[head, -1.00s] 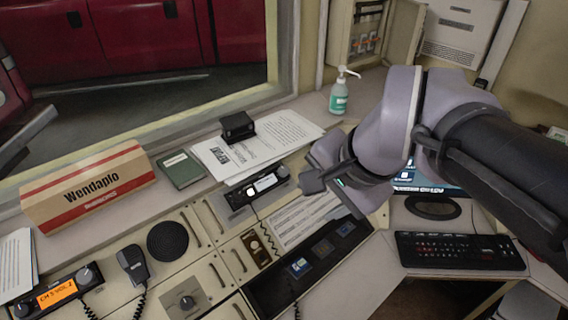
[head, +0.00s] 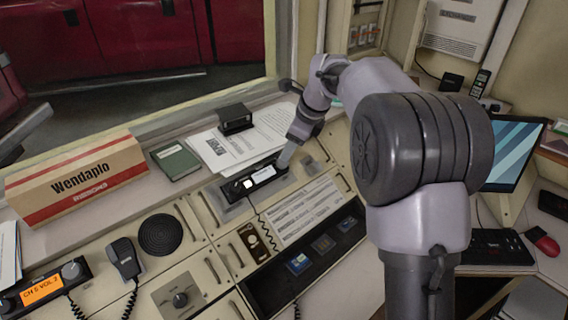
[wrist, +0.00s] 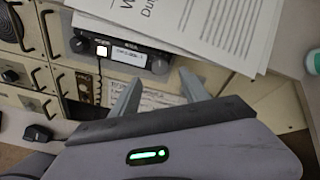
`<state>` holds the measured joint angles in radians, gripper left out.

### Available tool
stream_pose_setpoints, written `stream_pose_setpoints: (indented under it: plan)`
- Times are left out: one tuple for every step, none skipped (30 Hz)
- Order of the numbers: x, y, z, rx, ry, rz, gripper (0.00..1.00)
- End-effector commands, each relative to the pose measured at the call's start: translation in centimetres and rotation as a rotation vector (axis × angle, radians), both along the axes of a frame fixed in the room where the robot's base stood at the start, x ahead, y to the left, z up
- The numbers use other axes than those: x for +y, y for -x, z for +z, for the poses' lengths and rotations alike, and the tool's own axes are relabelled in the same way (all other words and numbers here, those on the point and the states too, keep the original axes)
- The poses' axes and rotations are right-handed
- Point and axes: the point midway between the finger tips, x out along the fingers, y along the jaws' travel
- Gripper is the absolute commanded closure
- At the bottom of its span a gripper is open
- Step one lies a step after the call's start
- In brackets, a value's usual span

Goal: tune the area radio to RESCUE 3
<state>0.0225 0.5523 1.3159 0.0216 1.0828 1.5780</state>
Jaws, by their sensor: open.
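A black radio with a white display (head: 262,175) sits on the console's middle ledge. It also shows in the wrist view (wrist: 118,53), with a lit white button, a knob at its left end and a knob (wrist: 160,65) at its right end. The display text is too small to read. My gripper (head: 285,158) is at this radio's right end. In the wrist view my gripper (wrist: 159,76) is open, its two fingers apart and empty, pointing toward the right knob; I cannot tell whether they touch it. A second radio (head: 40,288) at the lower left has an orange display reading about "CH 5 VOL 2".
Papers (head: 236,146) with a black box (head: 236,119) on them lie behind the middle radio. A coiled cord hangs before the radio. A keyboard (head: 492,247) and monitor are at right.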

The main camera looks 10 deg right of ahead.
Motion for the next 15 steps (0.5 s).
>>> stream_pose_setpoints:
  plan:
    - [0.3, -0.4, -1.6, 0.003, 0.0, 0.002, 0.47]
    - [0.5, -0.6, -2.2, 0.002, 0.001, 0.002, 0.47]
    - [0.6, -1.0, -2.9, 0.001, 0.001, 0.002, 0.47]
    - [0.8, -1.2, -3.5, 0.001, 0.001, 0.002, 0.47]
    - [0.9, -1.4, -4.0, 0.001, 0.001, 0.001, 0.47]
    - [1.1, -1.6, -4.6, 0.001, 0.001, 0.001, 0.47]
    - [1.2, -1.8, -5.0, 0.001, 0.001, 0.001, 0.47]
    - [1.3, -2.0, -5.3, 0.001, 0.001, 0.001, 0.47]
    - [1.4, -2.2, -5.7, 0.0, 0.001, 0.002, 0.47]
    - [1.5, -2.3, -5.9, -0.001, 0.001, 0.001, 0.47]
    - [1.6, -2.4, -6.1, 0.0, 0.001, 0.002, 0.47]
    - [1.7, -2.5, -6.4, 0.0, 0.001, 0.002, 0.47]
    - [1.7, -2.5, -6.5, 0.0, 0.001, 0.002, 0.47]
    - [1.7, -2.5, -6.6, 0.0, 0.001, 0.002, 0.47]
    - [1.8, -2.6, -6.6, 0.0, 0.001, 0.002, 0.47]
